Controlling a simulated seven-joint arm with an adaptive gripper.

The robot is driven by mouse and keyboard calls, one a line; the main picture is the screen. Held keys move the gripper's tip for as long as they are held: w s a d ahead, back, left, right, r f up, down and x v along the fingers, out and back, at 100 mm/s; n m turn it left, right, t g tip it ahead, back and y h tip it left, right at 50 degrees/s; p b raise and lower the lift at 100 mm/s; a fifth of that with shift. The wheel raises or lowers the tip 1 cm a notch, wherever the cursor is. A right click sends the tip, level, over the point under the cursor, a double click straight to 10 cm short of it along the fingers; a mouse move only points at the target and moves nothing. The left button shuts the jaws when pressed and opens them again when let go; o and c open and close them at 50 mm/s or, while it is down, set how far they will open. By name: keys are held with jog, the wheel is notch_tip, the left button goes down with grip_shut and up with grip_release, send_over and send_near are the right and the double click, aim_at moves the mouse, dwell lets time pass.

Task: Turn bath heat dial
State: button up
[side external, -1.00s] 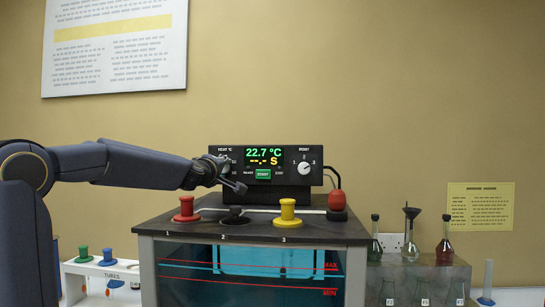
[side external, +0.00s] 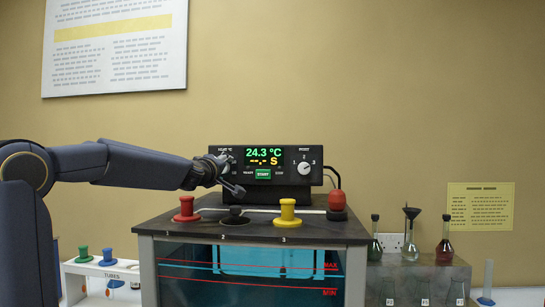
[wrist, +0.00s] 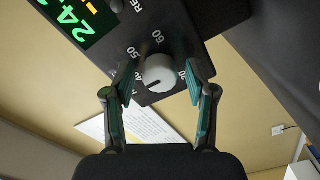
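The bath heat dial (wrist: 160,72) is a pale round knob with a dark pointer mark, on the black control box (side external: 266,163). In the wrist view it lies between the two fingertips of my gripper (wrist: 159,72). The fingers are spread on either side of it, with a narrow gap showing at each side; I see no clear contact. In the side view my gripper (side external: 230,173) is at the left end of the box and hides most of the dial. The green display (side external: 263,153) reads 24.3 °C.
A second white dial (side external: 304,167) and a green START button (side external: 263,174) are on the same panel. Below, the bath lid (side external: 190,226) carries red and yellow stoppers (side external: 288,213). Flasks stand at the right. The wall above the box is clear.

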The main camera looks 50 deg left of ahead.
jog(key=shift+s, duration=0.1)
jog(key=v, duration=1.2)
jog(key=shift+r, duration=0.1)
jog(key=d+f+m+t+h, duration=0.25)
jog(key=d+m+h, duration=0.25)
jog(key=d+m, duration=0.45)
jog(key=d+f+m+t+h, duration=0.1)
jog(key=d+f+m+h, duration=0.2)
jog(key=d+m+h, duration=0.7)
jog(key=s+f+g, duration=0.3)
jog(key=s+f, duration=0.1)
jog(key=f, duration=0.2)
jog(key=s+d+f+m+g+y, duration=0.1)
jog(key=s+f+g, duration=0.2)
jog(key=f, duration=0.4)
jog(key=s+f+g+y, duration=0.1)
jog(key=s+f+g, duration=0.3)
jog(key=f, duration=0.3)
jog(key=shift+s+d+g, duration=0.2)
jog(key=shift+s+g, duration=0.15)
